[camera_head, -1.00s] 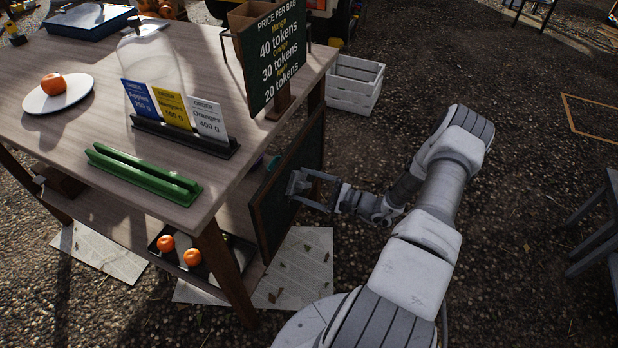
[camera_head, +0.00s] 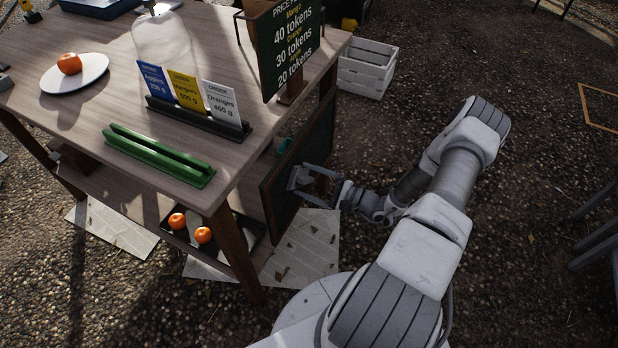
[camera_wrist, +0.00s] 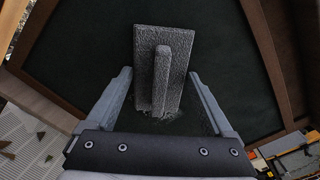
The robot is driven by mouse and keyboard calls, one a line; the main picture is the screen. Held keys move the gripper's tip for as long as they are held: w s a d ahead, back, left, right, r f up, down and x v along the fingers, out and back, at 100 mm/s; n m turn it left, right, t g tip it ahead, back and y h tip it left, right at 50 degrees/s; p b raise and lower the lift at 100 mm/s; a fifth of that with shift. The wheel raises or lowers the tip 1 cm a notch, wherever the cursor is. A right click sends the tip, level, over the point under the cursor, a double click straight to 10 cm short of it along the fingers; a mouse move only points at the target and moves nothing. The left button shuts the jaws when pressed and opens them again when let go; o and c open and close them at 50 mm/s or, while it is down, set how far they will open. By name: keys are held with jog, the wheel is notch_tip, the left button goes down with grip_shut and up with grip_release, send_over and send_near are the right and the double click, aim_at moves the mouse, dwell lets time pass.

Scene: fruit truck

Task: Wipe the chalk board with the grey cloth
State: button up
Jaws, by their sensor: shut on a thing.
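The chalk board (camera_head: 312,152) is a dark green panel in a brown wooden frame, standing upright at the right end of the table. It fills most of the wrist view (camera_wrist: 85,60). The grey cloth (camera_wrist: 177,85) looks like a rough grey slab with a raised ridge, and lies in front of the board's dark face. My gripper (camera_wrist: 160,76) is shut on it, one finger at each side. In the head view my gripper (camera_head: 296,180) is at the board's near lower part; the cloth is not clear there. I cannot tell whether the cloth presses on the board.
The wooden table (camera_head: 75,40) carries a price sign (camera_head: 285,50), order cards (camera_head: 185,92), a green holder (camera_head: 160,155) and an orange on a plate (camera_head: 95,72). A white crate (camera_head: 367,70) stands behind the board. Open gravel lies to the right.

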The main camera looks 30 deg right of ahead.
aim_at(314, 146)
jog(key=shift+r+p, duration=0.4)
jog(key=shift+r, duration=0.45)
jog(key=shift+w+d+f+b, duration=0.15)
jog(key=shift+w+d+b, duration=0.25)
jog(key=shift+w+d, duration=0.1)
jog(key=shift+w+d+b, duration=0.75)
jog(key=shift+w+d, duration=0.25)
jog(key=shift+d, duration=0.25)
jog(key=shift+w+d+b, duration=0.7)
jog(key=shift+w+d, duration=0.25)
jog(key=shift+d, duration=0.25)
jog(key=shift+w+d+b, duration=0.35)
jog(key=shift+d+b, duration=0.05)
jog(key=shift+d, duration=0.15)
jog(key=shift+w+d+b, duration=0.3)
jog(key=shift+d+b, duration=0.1)
jog(key=shift+d, duration=0.1)
jog(key=shift+w+d+b, duration=0.3)
jog(key=shift+w+d, duration=0.05)
jog(key=shift+d, duration=0.15)
jog(key=shift+s, duration=0.1)
jog(key=shift+v, duration=3)
